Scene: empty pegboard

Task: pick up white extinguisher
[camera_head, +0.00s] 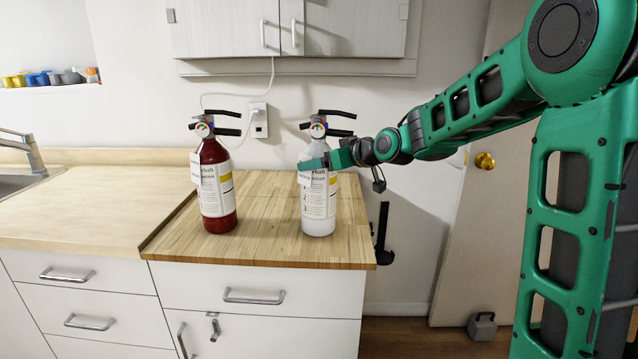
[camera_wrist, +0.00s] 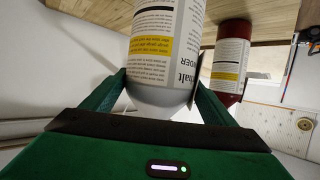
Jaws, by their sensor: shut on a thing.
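The white extinguisher (camera_head: 319,216) stands upright near the right edge of the wooden counter top, with a black handle and a printed label. My gripper (camera_head: 322,162) reaches it from the right and is shut around its upper body. In the wrist view the white extinguisher (camera_wrist: 163,92) sits between the two green fingers of my gripper (camera_wrist: 160,95), one on each side. The view is upside down there. Its base appears to rest on the wood.
A red extinguisher (camera_head: 219,222) stands upright to the left on the same wooden counter top (camera_head: 270,247), a short gap away; it also shows in the wrist view (camera_wrist: 231,60). A wall outlet (camera_head: 258,120) with a cord is behind. A cabinet (camera_head: 350,28) hangs above.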

